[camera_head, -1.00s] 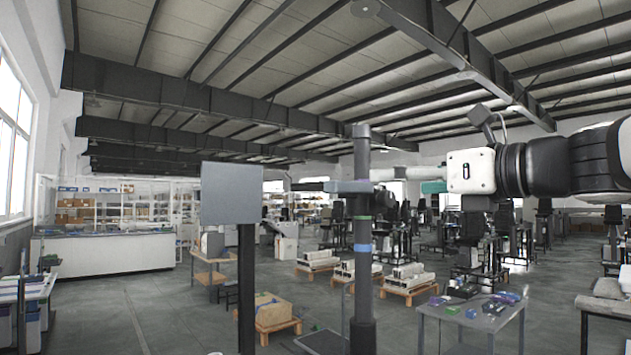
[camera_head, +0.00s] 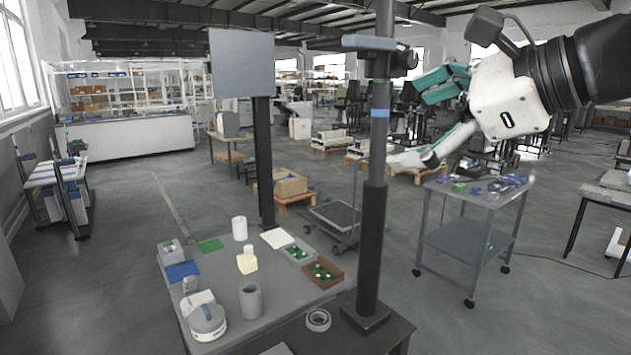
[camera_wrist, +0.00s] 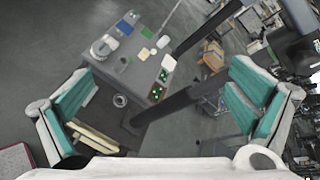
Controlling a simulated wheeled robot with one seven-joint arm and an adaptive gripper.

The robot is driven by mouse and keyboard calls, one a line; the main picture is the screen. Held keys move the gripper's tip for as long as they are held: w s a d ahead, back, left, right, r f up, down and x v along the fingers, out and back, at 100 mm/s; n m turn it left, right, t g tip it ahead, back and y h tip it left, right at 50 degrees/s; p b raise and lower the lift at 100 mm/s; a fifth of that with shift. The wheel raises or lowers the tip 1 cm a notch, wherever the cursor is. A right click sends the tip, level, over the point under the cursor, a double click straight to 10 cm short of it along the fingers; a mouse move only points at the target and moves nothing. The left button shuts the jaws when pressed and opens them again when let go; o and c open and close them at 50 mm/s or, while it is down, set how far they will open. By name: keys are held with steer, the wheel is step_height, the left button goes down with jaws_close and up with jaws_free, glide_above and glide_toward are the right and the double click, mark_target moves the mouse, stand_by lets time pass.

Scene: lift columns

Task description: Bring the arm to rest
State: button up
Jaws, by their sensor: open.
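My gripper (camera_head: 424,124) is at the upper right of the head view, in front of and above the background floor. Its white wrist body points left and slightly down. One teal-padded finger shows above and a pale finger below, with a wide gap between them. In the wrist view my gripper (camera_wrist: 163,88) shows its two teal-padded fingers spread far apart at left and right. Nothing is held between them. The workbench top shows through the gap, some way off. In the head view the upper finger appears close to the dark column; I cannot tell the distance.
A dark upright column (camera_head: 374,220) stands at the front of a grey workbench (camera_head: 215,285). The bench carries a white roll, a bottle, a grey cup and small bins. A grey panel (camera_head: 242,63) on a post stands behind. A trolley (camera_head: 465,240) is at the right.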

steer(key=s+d+f+n+g+h, duration=0.2)
steer(key=s+d+f+n+h, duration=0.1)
steer(key=s+f+n, duration=0.4)
steer(key=s+d+f+n+g+h, duration=0.2)
steer(key=s+d+f+n+h, duration=0.2)
steer(key=s+f+n, duration=0.4)
step_height(320, 180, down, 6)
steer(key=n+h, duration=0.1)
steer(key=n, duration=0.4)
steer(key=shift+r+g+h, duration=0.2)
steer(key=shift+g+h, duration=0.1)
stand_by(0.6)
